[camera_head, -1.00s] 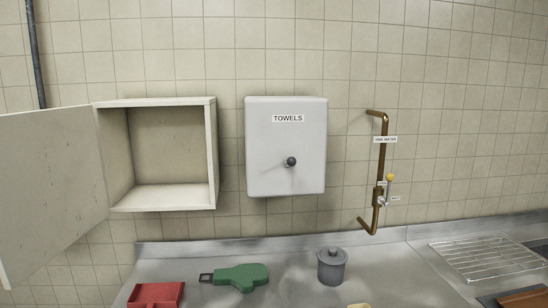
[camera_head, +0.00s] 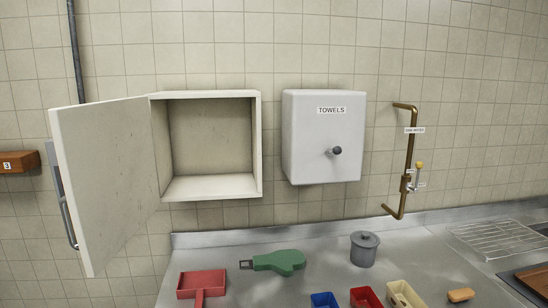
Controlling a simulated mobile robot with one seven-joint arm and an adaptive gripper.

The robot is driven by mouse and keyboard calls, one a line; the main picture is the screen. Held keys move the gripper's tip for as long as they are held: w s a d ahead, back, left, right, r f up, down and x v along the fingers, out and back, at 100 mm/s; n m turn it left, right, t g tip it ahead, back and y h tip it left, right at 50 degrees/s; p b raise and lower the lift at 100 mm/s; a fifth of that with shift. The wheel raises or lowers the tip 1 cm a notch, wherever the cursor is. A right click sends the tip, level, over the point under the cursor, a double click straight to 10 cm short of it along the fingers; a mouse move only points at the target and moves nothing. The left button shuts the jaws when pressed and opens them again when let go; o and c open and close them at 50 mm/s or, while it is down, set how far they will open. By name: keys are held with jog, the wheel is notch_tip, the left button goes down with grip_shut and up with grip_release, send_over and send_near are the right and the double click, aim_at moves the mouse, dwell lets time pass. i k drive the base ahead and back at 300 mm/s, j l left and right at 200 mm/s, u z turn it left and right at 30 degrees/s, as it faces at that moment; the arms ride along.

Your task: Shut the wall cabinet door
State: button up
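The wall cabinet (camera_head: 256,145) is an off-white box on the tiled wall, left of centre, and its inside looks empty. Its door (camera_head: 105,175) is hinged on the cabinet's left side and stands wide open, swung out towards me and to the left. A metal bar handle (camera_head: 67,215) is on the door's outer face, at its left edge. My gripper is not in view.
A white towel box (camera_head: 322,150) with a dark knob hangs right of the cabinet. A brass pipe (camera_head: 410,150) is further right.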

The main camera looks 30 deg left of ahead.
aim_at(104, 150)
jog(key=k+j+u, duration=0.1)
jog(key=j, duration=0.25)
jog(key=k+j+u, duration=0.1)
jog(key=k+j, duration=0.15)
jog(key=j, duration=0.15)
jog(key=k+j+u, duration=0.1)
jog(key=j, duration=0.3)
jog(key=k+j+u, duration=0.1)
jog(key=j, duration=0.3)
jog(key=k+j+u, duration=0.1)
jog(key=j, duration=0.3)
jog(key=k+j+u, duration=0.1)
jog(key=j, duration=0.35)
jog(key=k+j, duration=0.2)
jog(key=j, duration=0.25)
jog(key=j+z, duration=0.15)
jog(key=z, duration=0.15)
jog(key=i+j+z, duration=0.25)
jog(key=k+l+u, duration=0.15)
jog(key=l, duration=0.15)
jog(key=l+u, duration=0.1)
jog(key=l, duration=0.15)
jog(key=k+l+u, duration=0.15)
jog(key=l, duration=0.15)
jog(key=j+z, duration=0.2)
jog(key=j, duration=0.15)
jog(key=i+j+z, duration=0.15)
jog(key=j, duration=0.2)
